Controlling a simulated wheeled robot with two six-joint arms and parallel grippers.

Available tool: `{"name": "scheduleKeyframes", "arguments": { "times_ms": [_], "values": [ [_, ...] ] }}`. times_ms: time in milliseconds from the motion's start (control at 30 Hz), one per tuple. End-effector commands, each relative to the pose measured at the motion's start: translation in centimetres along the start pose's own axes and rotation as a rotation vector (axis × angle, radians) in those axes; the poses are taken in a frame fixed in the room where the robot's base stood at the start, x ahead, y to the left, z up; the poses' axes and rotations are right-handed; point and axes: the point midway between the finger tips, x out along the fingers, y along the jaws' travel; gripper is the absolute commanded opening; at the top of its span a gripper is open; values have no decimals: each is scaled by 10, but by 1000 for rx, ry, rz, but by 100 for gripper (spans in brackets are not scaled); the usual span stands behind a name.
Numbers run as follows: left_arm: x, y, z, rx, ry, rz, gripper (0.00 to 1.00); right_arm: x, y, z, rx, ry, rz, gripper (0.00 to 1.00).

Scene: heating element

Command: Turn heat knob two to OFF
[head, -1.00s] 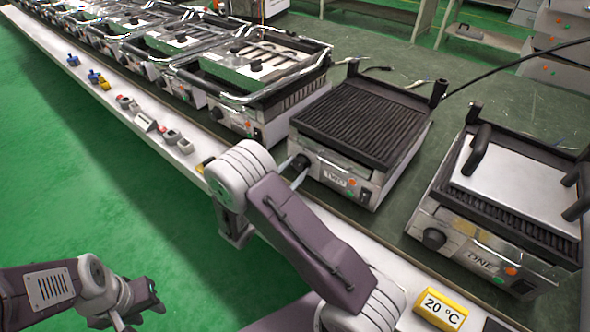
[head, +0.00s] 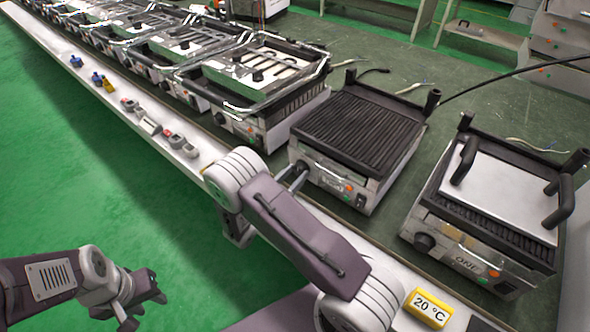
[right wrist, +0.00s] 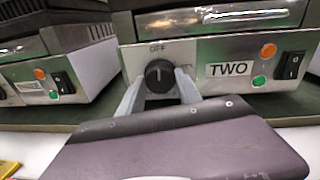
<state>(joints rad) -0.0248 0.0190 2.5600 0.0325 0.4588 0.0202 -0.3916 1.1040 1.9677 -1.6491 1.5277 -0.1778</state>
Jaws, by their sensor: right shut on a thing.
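The grill marked TWO (head: 345,150) has a ridged black plate, and its label also shows in the right wrist view (right wrist: 229,69). Its round black heat knob (right wrist: 159,76) sits on the metal front below the word OFF. The knob's pale mark looks roughly upright, but its exact angle is hard to read. My right gripper (right wrist: 160,88) is shut on the knob, one grey finger on each side; it also shows in the head view (head: 293,174). My left gripper (head: 143,298) hangs open and empty over the green floor at lower left.
Grill ONE (head: 490,210) stands to the right with its own knob. A yellow 20 °C sign (head: 428,309) lies on the white front ledge. More grills (head: 255,85) run off to the left. TWO's indicator lights and black switch (right wrist: 292,65) are right of its label.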

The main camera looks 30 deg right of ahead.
Motion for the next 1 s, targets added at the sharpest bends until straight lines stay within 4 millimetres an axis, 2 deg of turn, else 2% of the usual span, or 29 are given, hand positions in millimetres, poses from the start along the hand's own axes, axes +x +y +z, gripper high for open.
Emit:
{"name": "scheduleKeyframes", "arguments": {
  "times_ms": [200, 733, 767, 833, 1000],
  "values": [
    [-10, 0, -1, 0, 0, 0, 36, 0, 0, 1, -75, 7, -2, 0],
    [-12, 0, -1, 0, 0, 0, 36, 0, 0, 0, -105, 9, -2, 0],
    [-12, 0, -1, 0, 0, 0, 36, 0, 0, 0, -105, 9, -2, 43],
    [-12, 0, -1, 0, 0, 0, 36, 0, 0, 0, -104, 9, -2, 62],
    [-12, 0, -1, 0, 0, 0, 36, 0, 0, 0, -103, 9, -3, 62]
  ]
}}
